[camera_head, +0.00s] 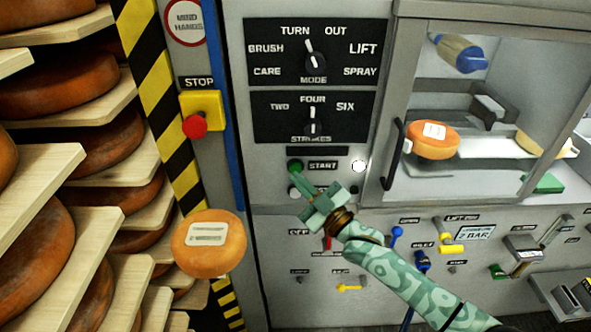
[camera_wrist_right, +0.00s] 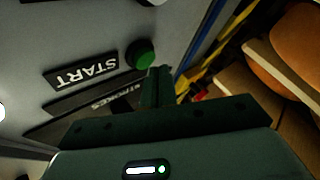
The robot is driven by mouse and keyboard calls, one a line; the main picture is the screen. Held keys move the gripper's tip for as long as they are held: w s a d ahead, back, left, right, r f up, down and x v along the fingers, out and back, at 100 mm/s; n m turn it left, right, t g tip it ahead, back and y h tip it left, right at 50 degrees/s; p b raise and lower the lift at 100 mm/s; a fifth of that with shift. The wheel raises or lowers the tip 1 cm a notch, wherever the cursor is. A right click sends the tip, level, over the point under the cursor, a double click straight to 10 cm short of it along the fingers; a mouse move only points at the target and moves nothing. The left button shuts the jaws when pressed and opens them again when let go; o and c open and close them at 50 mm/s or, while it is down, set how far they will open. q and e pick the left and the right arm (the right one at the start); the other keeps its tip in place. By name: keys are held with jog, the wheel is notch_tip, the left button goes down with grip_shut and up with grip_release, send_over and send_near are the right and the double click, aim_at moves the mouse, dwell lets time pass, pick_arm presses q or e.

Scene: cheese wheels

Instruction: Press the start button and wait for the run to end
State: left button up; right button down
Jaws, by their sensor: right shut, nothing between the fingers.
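The green start button (camera_head: 295,165) sits left of the START label on the grey panel. It also shows in the right wrist view (camera_wrist_right: 140,54), round and standing out from the panel. My right gripper (camera_head: 297,179) is shut and empty, its tips just below the button in the head view. In the wrist view the closed fingertips (camera_wrist_right: 158,76) are close beside the button; I cannot tell whether they touch it. A white lamp (camera_head: 358,166) looks bright right of the label. My left gripper is not in view.
A red stop button (camera_head: 195,126) is on the left. A labelled cheese wheel (camera_head: 208,252) is below it; another (camera_head: 432,146) is inside the cabinet. Shelves of cheese (camera_head: 75,232) fill the left side.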

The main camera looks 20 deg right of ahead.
jog(key=shift+w+d, duration=0.1)
jog(key=shift+w, duration=0.15)
